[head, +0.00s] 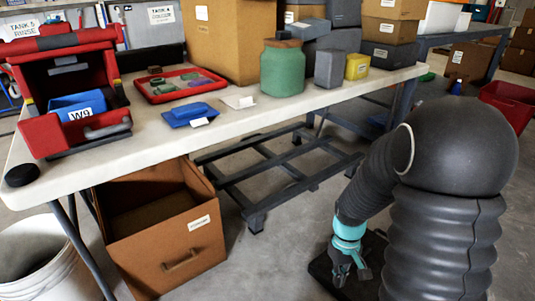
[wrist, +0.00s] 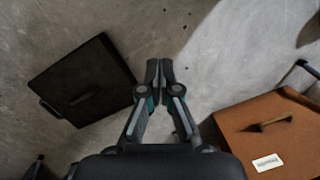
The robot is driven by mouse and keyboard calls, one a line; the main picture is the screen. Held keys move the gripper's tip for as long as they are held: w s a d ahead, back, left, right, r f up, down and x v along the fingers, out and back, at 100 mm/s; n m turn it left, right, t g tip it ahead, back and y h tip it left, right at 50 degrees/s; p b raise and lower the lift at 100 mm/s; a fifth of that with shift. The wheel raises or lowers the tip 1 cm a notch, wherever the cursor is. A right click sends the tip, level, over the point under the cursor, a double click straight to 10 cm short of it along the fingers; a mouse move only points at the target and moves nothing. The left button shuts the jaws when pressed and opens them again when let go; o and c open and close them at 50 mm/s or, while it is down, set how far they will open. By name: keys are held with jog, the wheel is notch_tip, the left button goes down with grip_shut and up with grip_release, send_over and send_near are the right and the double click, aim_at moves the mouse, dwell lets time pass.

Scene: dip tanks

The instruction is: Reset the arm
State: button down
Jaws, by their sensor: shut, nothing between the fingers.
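My gripper (head: 349,266) hangs low at the lower right of the head view, with its teal wrist above it. It points down over the floor beside a dark flat plate. In the wrist view my gripper (wrist: 160,68) is shut, its two fingertips together with nothing between them. Only bare concrete floor lies beyond the tips. My arm is bent downward to the right of the table, apart from it.
The table (head: 250,122) holds a red bin (head: 75,75), a red tray (head: 180,85), a blue item (head: 193,113) and a green jar (head: 283,68). A brown drawer box (head: 170,240) stands below. A dark plate (wrist: 80,80) lies near my gripper. A white bucket (head: 40,265) stands left.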

jog(key=s+a+r+m+t+p, duration=0.1)
jog(key=s+r+t, duration=0.3)
jog(key=r, duration=1)
jog(key=s+a+r+m+t+p, duration=0.2)
jog(key=s+r, duration=0.6)
jog(key=r, duration=0.6)
jog(key=shift+s+a+r+t+p, duration=0.2)
jog(key=shift+s+r+t+p, duration=0.2)
jog(key=shift+t, duration=0.5)
